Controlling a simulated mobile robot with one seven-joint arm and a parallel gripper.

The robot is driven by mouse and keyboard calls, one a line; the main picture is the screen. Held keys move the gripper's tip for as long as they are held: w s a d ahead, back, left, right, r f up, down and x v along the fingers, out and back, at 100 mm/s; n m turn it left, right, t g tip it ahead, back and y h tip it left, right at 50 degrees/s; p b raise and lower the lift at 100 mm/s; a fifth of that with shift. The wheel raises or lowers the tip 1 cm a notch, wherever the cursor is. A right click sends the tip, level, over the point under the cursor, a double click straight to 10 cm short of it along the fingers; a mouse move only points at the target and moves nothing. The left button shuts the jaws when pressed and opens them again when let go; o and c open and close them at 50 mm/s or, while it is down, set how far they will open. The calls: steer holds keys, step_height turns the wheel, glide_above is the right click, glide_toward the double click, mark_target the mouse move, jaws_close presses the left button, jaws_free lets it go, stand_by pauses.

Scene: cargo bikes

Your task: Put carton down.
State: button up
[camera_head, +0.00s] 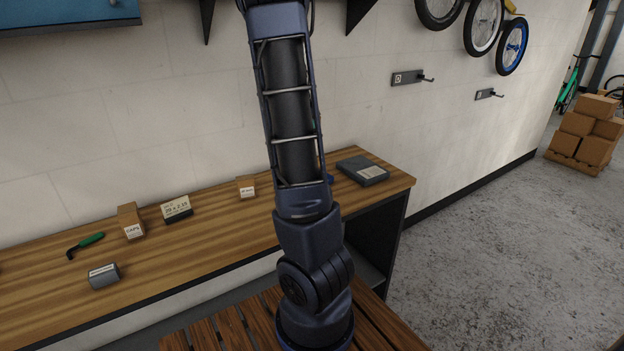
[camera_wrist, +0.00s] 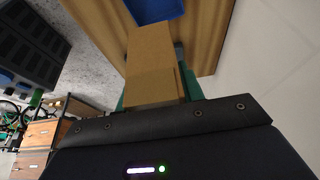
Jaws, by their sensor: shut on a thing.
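A plain brown carton (camera_wrist: 151,52) fills the middle of the wrist view. My gripper (camera_wrist: 158,78) is shut on it, with green finger parts showing at the carton's two sides. Beyond the carton is a wooden surface (camera_wrist: 208,28) with a blue object (camera_wrist: 148,8) on it, cut off by the picture's top edge. How far the carton is from the wood I cannot tell. In the head view my arm rises through the middle and out of the top; the gripper and held carton do not show there.
The wooden bench (camera_head: 215,230) carries a caps carton (camera_head: 131,222), a tyre-size box (camera_head: 176,209), a small carton (camera_head: 246,188), a grey container (camera_head: 104,276), a green-handled tool (camera_head: 88,241) and a dark flat case (camera_head: 362,170). Stacked cartons (camera_head: 588,135) stand far right. Bench space shows between the items.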

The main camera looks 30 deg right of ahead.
steer(key=shift+d+f, duration=0.25)
steer(key=shift+f, duration=0.1)
step_height(320, 180, down, 19)
steer(key=shift+f, duration=0.15)
steer(key=shift+f, duration=0.15)
steer(key=o, duration=1.2)
steer(key=shift+c, duration=0.2)
steer(key=v, duration=1.2)
steer(key=s+a+r+n+t+y, duration=0.1)
steer(key=s+a+r+n+y, duration=0.1)
steer(key=s+a+r+n, duration=0.5)
steer(key=s+a+r+n+t+y, duration=0.2)
steer(key=s+a+r, duration=0.2)
steer(key=a, duration=0.5)
steer(key=s+a+r+n, duration=0.2)
steer(key=s+a+n, duration=0.2)
steer(key=s, duration=0.3)
steer(key=s+a+r+n+t, duration=0.1)
steer(key=s+a+r+n, duration=0.2)
steer(key=s+a+n, duration=0.2)
steer(key=s+a, duration=0.2)
steer(key=s, duration=0.1)
steer(key=shift+a+t, duration=0.2)
steer(key=shift+t, duration=0.1)
